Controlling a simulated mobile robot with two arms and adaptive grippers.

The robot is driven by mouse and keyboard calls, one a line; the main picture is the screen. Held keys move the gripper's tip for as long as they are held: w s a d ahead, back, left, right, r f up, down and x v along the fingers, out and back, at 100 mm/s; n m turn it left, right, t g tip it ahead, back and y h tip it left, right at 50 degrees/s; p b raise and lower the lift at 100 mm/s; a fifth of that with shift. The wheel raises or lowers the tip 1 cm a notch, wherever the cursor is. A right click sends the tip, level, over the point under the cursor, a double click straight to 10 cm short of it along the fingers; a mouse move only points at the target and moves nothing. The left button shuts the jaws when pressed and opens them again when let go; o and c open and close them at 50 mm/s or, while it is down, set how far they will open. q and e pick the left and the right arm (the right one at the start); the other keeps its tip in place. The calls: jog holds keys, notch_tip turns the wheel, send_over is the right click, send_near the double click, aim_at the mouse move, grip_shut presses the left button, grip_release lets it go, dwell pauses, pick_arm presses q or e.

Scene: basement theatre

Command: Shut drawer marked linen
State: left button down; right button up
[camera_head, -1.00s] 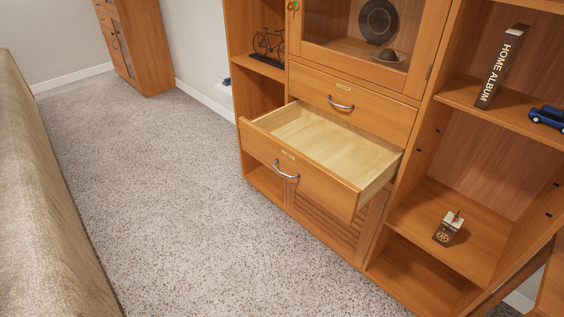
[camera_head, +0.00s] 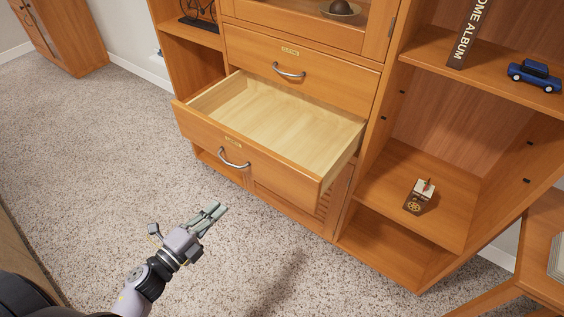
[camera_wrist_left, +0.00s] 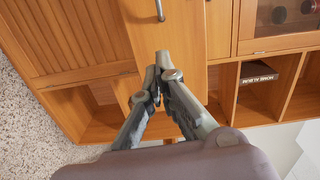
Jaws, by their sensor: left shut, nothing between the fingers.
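The lower drawer (camera_head: 262,150) of the wooden cabinet stands pulled out, and its pale inside is empty. In the left wrist view, the shut fingers (camera_wrist_left: 162,68) point toward a wooden front with a metal handle (camera_wrist_left: 159,10). My right gripper is not in view.
Open shelves on the right hold a dark album (camera_head: 468,36), a blue toy car (camera_head: 534,75) and a small box-like item (camera_head: 419,196). A wooden table (camera_head: 545,262) stands at the lower right. Carpet (camera_head: 110,150) is clear left of the cabinet.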

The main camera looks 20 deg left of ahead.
pick_arm(q)
jog(key=r, duration=0.1)
jog(key=p, duration=0.2)
send_near(260, 168)
jog(key=shift+m, duration=0.4)
jog(key=x, duration=0.6)
jog(key=shift+r, duration=0.1)
jog(key=shift+w+d, duration=0.15)
jog(key=shift+w, duration=0.45)
